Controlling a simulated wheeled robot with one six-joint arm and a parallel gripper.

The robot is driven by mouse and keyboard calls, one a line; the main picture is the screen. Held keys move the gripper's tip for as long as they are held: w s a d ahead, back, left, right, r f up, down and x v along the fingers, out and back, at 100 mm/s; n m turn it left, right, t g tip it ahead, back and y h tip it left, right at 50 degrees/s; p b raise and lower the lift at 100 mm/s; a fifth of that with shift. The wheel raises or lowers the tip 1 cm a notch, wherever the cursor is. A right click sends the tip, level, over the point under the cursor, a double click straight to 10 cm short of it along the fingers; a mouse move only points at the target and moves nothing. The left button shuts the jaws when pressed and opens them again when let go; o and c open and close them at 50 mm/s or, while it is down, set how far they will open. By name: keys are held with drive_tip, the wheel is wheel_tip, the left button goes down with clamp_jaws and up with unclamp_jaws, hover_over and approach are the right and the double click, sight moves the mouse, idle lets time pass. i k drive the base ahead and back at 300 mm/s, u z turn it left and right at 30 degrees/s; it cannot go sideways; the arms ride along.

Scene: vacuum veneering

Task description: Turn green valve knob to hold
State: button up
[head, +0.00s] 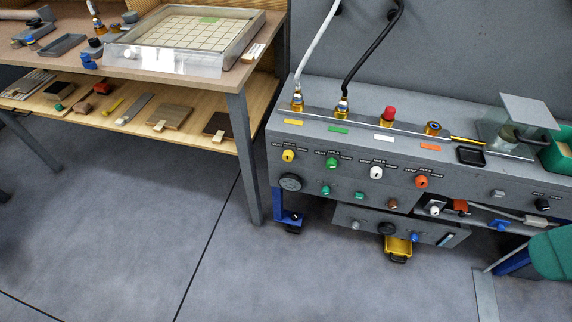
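The green valve knob (330,162) is on the sloped front of the grey control console (350,215), second from the left in a row of coloured knobs. A dark label with small white lettering arcs above it, and a green strip (338,129) lies on the console top behind it. Its pointer is too small to read, so I cannot tell its setting. My gripper is not in view, and nothing covers the knob.
A yellow knob (288,156) is left of it; white (376,172) and orange (421,181) knobs are to its right. A smaller green knob (326,190) sits below. Hoses rise behind. A workbench (240,95) stands left. The floor (170,220) in front is mostly clear.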

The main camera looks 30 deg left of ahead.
sight(331, 163)
drive_tip(key=u, duration=3.5)
drive_tip(key=i, duration=0.5)
drive_tip(key=z, duration=3.5)
